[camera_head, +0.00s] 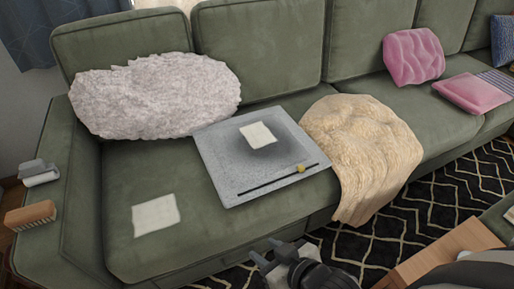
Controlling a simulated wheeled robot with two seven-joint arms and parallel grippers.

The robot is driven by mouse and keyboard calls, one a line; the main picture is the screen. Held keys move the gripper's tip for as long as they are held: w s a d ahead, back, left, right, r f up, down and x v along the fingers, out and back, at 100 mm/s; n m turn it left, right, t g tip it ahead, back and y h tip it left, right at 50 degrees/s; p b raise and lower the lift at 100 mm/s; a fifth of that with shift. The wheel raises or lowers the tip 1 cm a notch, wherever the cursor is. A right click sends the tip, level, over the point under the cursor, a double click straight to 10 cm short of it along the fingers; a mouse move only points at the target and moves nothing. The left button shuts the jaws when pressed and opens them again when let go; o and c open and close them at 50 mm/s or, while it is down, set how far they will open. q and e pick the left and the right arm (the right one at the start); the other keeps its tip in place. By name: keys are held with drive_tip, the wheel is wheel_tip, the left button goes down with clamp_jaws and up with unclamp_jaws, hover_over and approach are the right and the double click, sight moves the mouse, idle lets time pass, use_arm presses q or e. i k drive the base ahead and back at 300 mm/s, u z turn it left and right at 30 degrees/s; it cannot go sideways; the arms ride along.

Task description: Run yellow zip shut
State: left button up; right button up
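A grey speckled board (222,150) lies on the green sofa seat. A thin black zip track (265,183) runs slantwise near its front edge. A small yellow zip pull (300,168) sits on the track near its right end. My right gripper (267,252) is at the bottom middle, in front of the sofa and apart from the board. Its two grey fingertips show apart, with nothing seen between them. My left gripper is not in view.
A pale square (259,135) lies on the board and another (156,215) on the seat. A white fluffy cushion (155,95) is behind left, a cream throw (365,145) drapes beside the board. A brush (30,215) lies on the armrest. A wooden edge (440,250) is lower right.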

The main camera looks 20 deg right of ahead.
sight(301, 169)
drive_tip(key=z, duration=1.15)
